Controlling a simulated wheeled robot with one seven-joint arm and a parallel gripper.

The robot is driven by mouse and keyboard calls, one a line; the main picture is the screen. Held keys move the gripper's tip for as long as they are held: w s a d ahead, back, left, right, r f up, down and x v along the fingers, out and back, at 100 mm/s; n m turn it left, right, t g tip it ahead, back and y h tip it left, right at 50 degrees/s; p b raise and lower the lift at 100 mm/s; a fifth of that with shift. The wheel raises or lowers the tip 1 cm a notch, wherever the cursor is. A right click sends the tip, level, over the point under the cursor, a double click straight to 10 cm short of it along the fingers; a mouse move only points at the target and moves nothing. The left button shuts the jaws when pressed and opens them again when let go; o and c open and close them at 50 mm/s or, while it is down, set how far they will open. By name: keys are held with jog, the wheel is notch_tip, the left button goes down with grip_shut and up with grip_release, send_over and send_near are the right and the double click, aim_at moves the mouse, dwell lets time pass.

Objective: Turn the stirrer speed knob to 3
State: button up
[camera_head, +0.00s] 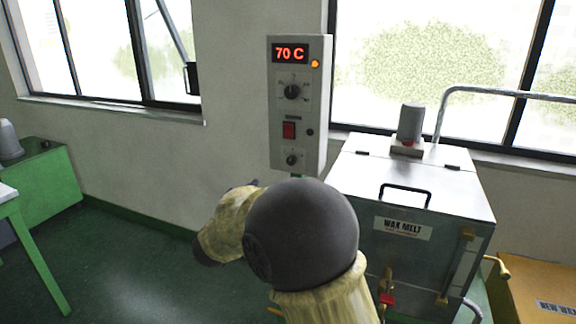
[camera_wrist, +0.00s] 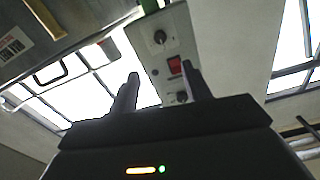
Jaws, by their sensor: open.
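In the wrist view the panel is upside down: the lower knob (camera_wrist: 160,37) is near the top, and the upper knob (camera_wrist: 181,97) is partly hidden by a finger. My gripper (camera_wrist: 162,70) is open and empty, with its fingers pointing toward the panel and apparently apart from it. In the head view my arm hides most of the gripper.
A red rocker switch (camera_head: 289,130) sits between the knobs. A metal wax melt tank (camera_head: 435,190) with a handle and grey motor (camera_head: 410,122) stands right of the panel. A yellow box (camera_head: 540,285) is at lower right. Green furniture (camera_head: 50,185) stands far left; floor between is clear.

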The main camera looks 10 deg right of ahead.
aim_at(290, 162)
jog(key=p+x, duration=0.1)
jog(key=x, duration=1.5)
jog(key=shift+f, duration=0.1)
jog(key=c, duration=1)
